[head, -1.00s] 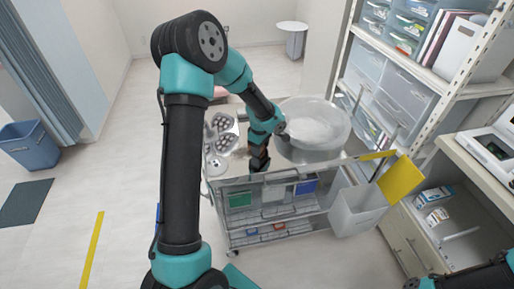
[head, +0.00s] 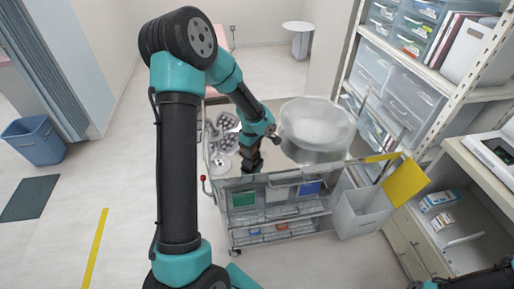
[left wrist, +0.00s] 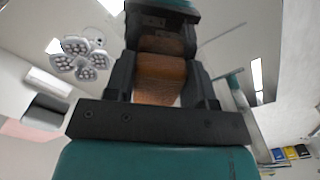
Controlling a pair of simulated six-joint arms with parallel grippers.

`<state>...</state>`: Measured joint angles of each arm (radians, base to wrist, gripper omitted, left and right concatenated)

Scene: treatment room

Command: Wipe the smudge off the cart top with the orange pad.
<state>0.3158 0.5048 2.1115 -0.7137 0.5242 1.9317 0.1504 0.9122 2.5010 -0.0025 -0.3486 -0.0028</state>
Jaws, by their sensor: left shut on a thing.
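My left gripper (head: 249,163) reaches down to the left part of the cart top (head: 216,182), left of the large round basin. In the left wrist view the gripper is shut on the orange pad (left wrist: 160,80), which sits between its two dark fingers. A dimmer brown patch just beyond the pad looks like its reflection in the shiny surface. Whether the pad touches the cart top, I cannot tell. I cannot make out the smudge in either view. My right gripper is not in view; only part of the right arm shows at the lower right.
The basin (head: 316,129) stands on the right of the cart top. A surgical lamp shape (head: 222,140) shows by the gripper, apparently a reflection. A white bin (head: 362,214) and yellow panel (head: 405,181) are at the cart's right end. Shelves (head: 398,85) stand behind.

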